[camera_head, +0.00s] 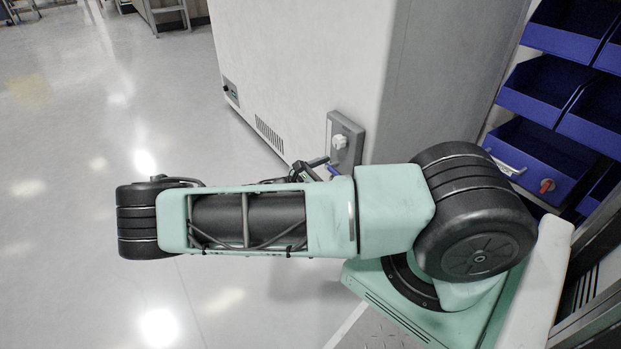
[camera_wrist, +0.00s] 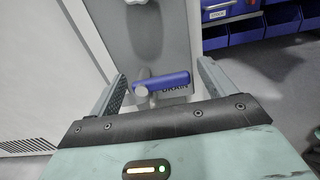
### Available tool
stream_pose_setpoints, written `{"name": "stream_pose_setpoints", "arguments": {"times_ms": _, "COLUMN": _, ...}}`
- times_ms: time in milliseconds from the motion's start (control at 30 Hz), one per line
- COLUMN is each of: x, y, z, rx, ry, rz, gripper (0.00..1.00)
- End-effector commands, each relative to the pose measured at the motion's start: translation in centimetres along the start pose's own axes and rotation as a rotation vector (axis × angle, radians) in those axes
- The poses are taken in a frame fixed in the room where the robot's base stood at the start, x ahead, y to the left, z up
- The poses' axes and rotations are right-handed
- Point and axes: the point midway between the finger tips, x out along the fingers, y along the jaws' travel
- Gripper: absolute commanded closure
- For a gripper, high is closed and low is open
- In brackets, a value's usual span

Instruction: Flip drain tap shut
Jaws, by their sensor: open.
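The drain tap shows in the wrist view as a blue lever handle (camera_wrist: 163,81) on a grey metal body (camera_wrist: 142,97). The lever lies roughly level in the picture, pointing right from the body, in front of a partly covered "DRAIN" label. My gripper (camera_wrist: 162,70) is open, with one finger to the left of the tap and one to the right of the lever's end. Neither finger is visibly pressed on the lever. In the head view, a small bit of the blue lever (camera_head: 333,170) shows beside my arm, which hides most of the tap and gripper.
The tap is on a grey panel (camera_head: 357,128) with a white knob (camera_head: 338,141) above it, on a large pale cabinet (camera_head: 300,60). Blue bins (camera_head: 545,85) stand on a rack to the right. A vent grille (camera_head: 269,134) is left of the panel. Open floor lies left.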

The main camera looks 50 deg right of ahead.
Motion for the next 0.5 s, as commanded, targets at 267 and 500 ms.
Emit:
{"name": "stream_pose_setpoints", "arguments": {"times_ms": 267, "x": -5.5, "y": 0.1, "z": 0.5, "rx": 0.001, "ry": 0.005, "rz": 0.004, "gripper": 0.17}}
{"name": "stream_pose_setpoints", "arguments": {"times_ms": 500, "x": -11.1, "y": 0.1, "z": 0.3, "rx": 0.000, "ry": 0.004, "rz": 0.003, "gripper": 0.17}}
